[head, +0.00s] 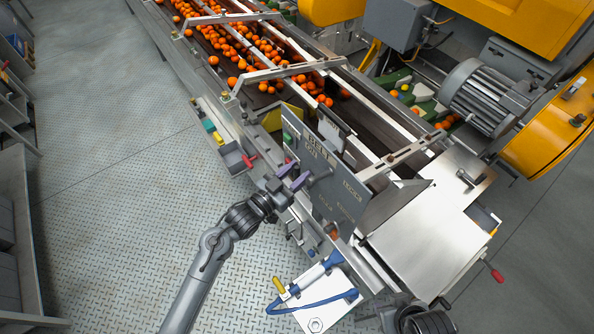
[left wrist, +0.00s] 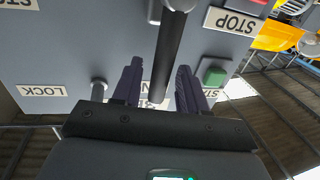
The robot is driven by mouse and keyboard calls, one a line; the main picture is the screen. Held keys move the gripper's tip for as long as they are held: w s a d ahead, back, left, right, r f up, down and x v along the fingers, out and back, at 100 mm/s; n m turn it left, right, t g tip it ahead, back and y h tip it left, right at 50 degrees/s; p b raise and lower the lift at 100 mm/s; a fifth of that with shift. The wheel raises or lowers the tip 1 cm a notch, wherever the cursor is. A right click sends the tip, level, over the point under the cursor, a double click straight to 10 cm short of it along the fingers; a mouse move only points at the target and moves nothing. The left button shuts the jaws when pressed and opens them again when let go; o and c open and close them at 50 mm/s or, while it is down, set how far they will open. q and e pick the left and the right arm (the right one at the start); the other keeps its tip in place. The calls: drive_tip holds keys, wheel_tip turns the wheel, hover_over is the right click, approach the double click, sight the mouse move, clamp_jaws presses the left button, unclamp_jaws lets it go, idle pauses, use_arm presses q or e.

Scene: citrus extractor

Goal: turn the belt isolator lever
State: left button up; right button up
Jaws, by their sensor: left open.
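The belt isolator lever is a dark bar on a grey control panel (head: 340,198). In the left wrist view, the lever (left wrist: 170,50) runs down from a round metal pivot at the top to between my gripper's fingers. My left gripper (head: 293,176) faces the panel in the head view, its two purple fingers apart. In the left wrist view, the left gripper (left wrist: 158,88) has one finger on each side of the lever's end; a gap shows on the left, a smaller one on the right. Contact cannot be told. My right gripper is not in view.
The panel carries a green button (left wrist: 214,76), STOP and LOCK labels and a small metal peg (left wrist: 99,90) close by the left finger. Oranges (head: 235,45) lie on the conveyor behind. A white plate with a blue-handled part (head: 318,272) sits below. Open floor (head: 130,210) lies left.

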use_arm(q)
drive_tip(key=shift+w+d, duration=0.15)
drive_tip(key=shift+d, duration=0.05)
clamp_jaws()
drive_tip(key=shift+a, duration=0.1)
